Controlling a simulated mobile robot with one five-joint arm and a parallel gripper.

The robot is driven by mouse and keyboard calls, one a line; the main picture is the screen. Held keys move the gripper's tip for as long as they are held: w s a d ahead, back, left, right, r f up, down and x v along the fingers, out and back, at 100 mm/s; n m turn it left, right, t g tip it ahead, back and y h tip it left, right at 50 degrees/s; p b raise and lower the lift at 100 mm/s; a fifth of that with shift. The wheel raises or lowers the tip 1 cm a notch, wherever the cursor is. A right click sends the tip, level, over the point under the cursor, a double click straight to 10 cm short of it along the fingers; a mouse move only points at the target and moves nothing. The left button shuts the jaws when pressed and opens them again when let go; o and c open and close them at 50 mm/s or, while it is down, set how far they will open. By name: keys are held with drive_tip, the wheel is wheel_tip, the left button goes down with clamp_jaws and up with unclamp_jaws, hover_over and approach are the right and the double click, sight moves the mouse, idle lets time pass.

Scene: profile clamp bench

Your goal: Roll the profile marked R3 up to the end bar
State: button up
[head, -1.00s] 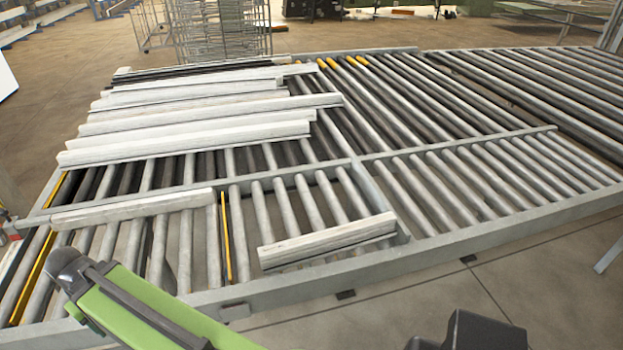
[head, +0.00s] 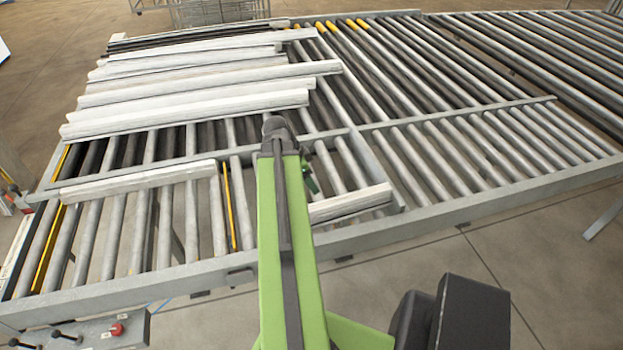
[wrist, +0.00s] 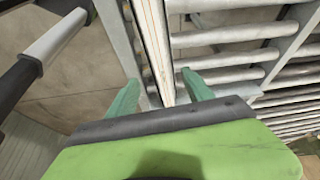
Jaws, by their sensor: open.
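Two pale profiles lie on the near roller lane in the head view: one at left (head: 140,182) and one at right (head: 350,203). My arm hides the right one's left part. No R3 mark is legible on either. A grey cross bar (head: 372,168) stands close to the right profile's right end; I cannot tell if it is the end bar. My gripper (wrist: 160,78) is open in the wrist view. A long pale profile (wrist: 153,40) runs between its green fingers in the picture. I cannot tell whether the fingertips reach down beside it or touch it.
Several pale profiles (head: 200,92) lie on the far rollers behind a long rail. Bare rollers (head: 480,150) fill the right side. A control box with a red button (head: 117,329) stands at the lower left. A yellow strip (head: 230,205) lies between rollers near the left profile.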

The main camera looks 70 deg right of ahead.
sight(326, 204)
drive_tip(key=b+x, duration=0.7)
drive_tip(key=x, duration=0.1)
drive_tip(key=b+x, duration=0.8)
drive_tip(key=shift+s+d+f, duration=0.15)
drive_tip(key=shift+s+d, duration=0.05)
drive_tip(key=shift+s, duration=0.1)
drive_tip(key=shift+s+d+f+b, duration=0.25)
drive_tip(key=shift+s+f+b, duration=0.05)
drive_tip(key=shift+f+b, duration=0.25)
drive_tip(key=shift+r, duration=0.1)
clamp_jaws()
drive_tip(key=shift+w+a, duration=0.1)
drive_tip(key=shift+w+a, duration=1.05)
drive_tip(key=shift+w, duration=0.25)
drive_tip(key=shift+m, duration=0.3)
